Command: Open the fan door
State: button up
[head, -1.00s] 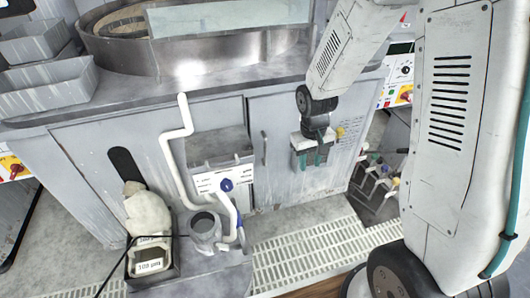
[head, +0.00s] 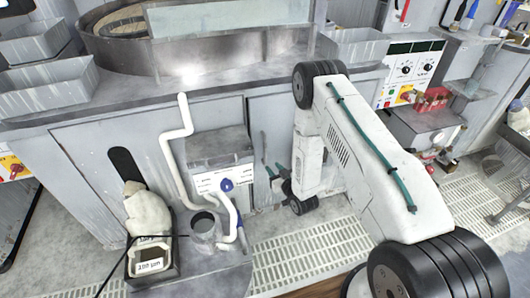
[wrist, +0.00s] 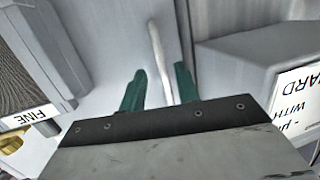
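The grey cabinet door (head: 275,118) is in the middle of the head view, under the counter, and looks shut. I take it for the fan door, though no label confirms this. Its upright bar handle (head: 264,142) is near its left edge. My gripper (head: 273,172) is low in front of the door, by the handle. In the wrist view, the pale handle (wrist: 158,52) runs between the two green fingers of my gripper (wrist: 159,78). The fingers are apart, with a gap on each side of the handle. The handle's near end is hidden behind the gripper body.
A grey box (head: 218,150) with a white label stands close left of the handle. Grated floor (head: 300,250) lies in front of the door. A round basin (head: 190,50) sits on the counter.

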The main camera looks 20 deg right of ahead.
aim_at(266, 153)
jog(key=shift+t, duration=0.8)
jog(key=w+r, duration=0.1)
jog(key=w, duration=0.1)
jog(key=w+a+r, duration=0.1)
jog(key=w, duration=0.2)
jog(key=w+r, duration=0.1)
jog(key=w, duration=0.2)
jog(key=shift+a, duration=0.3)
grip_shut()
